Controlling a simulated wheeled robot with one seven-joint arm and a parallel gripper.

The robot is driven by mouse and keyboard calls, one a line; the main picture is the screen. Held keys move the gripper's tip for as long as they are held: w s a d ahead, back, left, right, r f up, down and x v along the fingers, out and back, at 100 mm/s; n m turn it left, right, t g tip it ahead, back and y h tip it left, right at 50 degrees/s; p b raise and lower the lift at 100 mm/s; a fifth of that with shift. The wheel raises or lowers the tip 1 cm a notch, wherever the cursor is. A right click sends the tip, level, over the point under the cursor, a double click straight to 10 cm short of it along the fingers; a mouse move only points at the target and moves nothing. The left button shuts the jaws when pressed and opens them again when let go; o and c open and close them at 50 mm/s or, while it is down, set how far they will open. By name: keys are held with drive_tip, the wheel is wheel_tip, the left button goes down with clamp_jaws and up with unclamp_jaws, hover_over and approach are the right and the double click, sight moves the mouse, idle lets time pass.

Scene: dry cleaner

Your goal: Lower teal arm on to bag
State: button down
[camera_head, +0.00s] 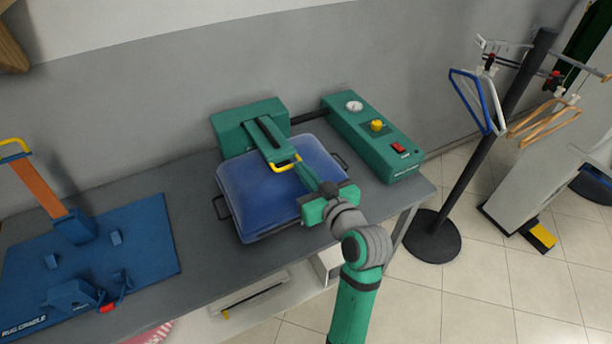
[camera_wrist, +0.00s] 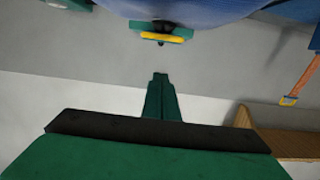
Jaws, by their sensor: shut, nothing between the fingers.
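The teal arm (camera_head: 268,140) reaches out from a teal block at the back of the table. It has a dark slot on top and a yellow handle (camera_head: 285,163) at its front end, which also shows in the wrist view (camera_wrist: 162,38). The puffy blue bag (camera_head: 250,205) lies below the arm. I cannot tell from the head view whether the arm touches the bag. My gripper (camera_head: 303,171) is above the bag, with its fingertips close to the handle's right end. In the wrist view its fingers (camera_wrist: 160,78) are together and empty, with a gap to the handle.
A teal control box (camera_head: 372,140) with a gauge, yellow knob and red switch stands right of the bag. A dark hanger stand (camera_head: 435,235) stands on the floor at right.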

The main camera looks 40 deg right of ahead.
drive_tip(key=w+f, duration=0.1)
drive_tip(key=w, duration=0.1)
drive_tip(key=w+d+f, duration=0.1)
drive_tip(key=w, duration=0.1)
drive_tip(key=w+f, duration=0.1)
drive_tip(key=w, duration=0.1)
drive_tip(key=shift+w+d+f, duration=0.15)
drive_tip(key=shift+d+f, duration=0.1)
drive_tip(key=shift+f, duration=0.05)
drive_tip(key=shift+w+f, duration=0.1)
drive_tip(key=shift+f, duration=0.55)
